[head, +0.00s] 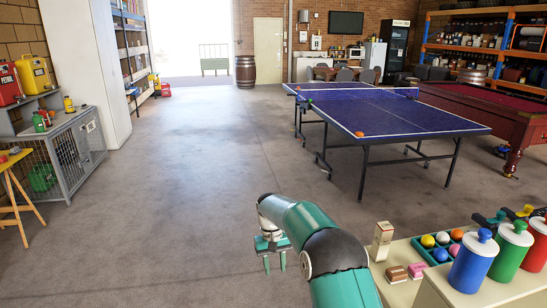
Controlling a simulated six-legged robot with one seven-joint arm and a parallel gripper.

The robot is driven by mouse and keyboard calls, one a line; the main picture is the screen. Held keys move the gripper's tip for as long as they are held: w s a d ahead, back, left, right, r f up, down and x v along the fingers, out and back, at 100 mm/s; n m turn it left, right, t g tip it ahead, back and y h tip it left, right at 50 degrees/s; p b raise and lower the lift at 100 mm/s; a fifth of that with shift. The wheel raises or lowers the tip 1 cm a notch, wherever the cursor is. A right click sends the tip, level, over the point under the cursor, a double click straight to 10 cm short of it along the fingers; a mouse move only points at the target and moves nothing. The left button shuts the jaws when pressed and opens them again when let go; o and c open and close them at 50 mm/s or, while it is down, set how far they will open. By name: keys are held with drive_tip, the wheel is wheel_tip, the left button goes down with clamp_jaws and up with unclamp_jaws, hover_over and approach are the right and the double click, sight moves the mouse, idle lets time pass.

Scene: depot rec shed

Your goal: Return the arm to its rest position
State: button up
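My arm, teal with a black joint, reaches up from the bottom of the head view, right of centre. It is bent, and its end points down over bare grey floor. My gripper (275,265) hangs at that end with its two fingers apart. Nothing shows between the fingers. The gripper is left of the counter and touches nothing that I can see.
A counter (402,257) at lower right bears balls in a tray (418,251), a small carton (381,240), and blue (473,265), green (510,252) and red canisters. A blue ping-pong table (400,117) stands beyond. A wire cage (68,158) is left. Middle floor is clear.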

drive_tip(key=s+d+r+t, duration=0.1)
drive_tip(key=s+d+r, duration=0.2)
drive_tip(key=s+r, duration=0.3)
drive_tip(key=s+d+r+m+t, duration=0.1)
drive_tip(key=s+d+r+t, duration=0.15)
drive_tip(key=r, duration=0.65)
drive_tip(key=s+d+r, duration=0.3)
drive_tip(key=s+r, duration=0.3)
drive_tip(key=r, duration=0.1)
drive_tip(key=s+d+r+m+t, duration=0.1)
drive_tip(key=s+d+t, duration=0.1)
drive_tip(key=s, duration=0.9)
drive_tip(key=s+d+m+t, duration=0.1)
drive_tip(key=s+d, duration=0.3)
drive_tip(key=s, duration=0.7)
drive_tip(key=shift+s+d+r+t+y, duration=0.4)
drive_tip(key=shift+t, duration=0.35)
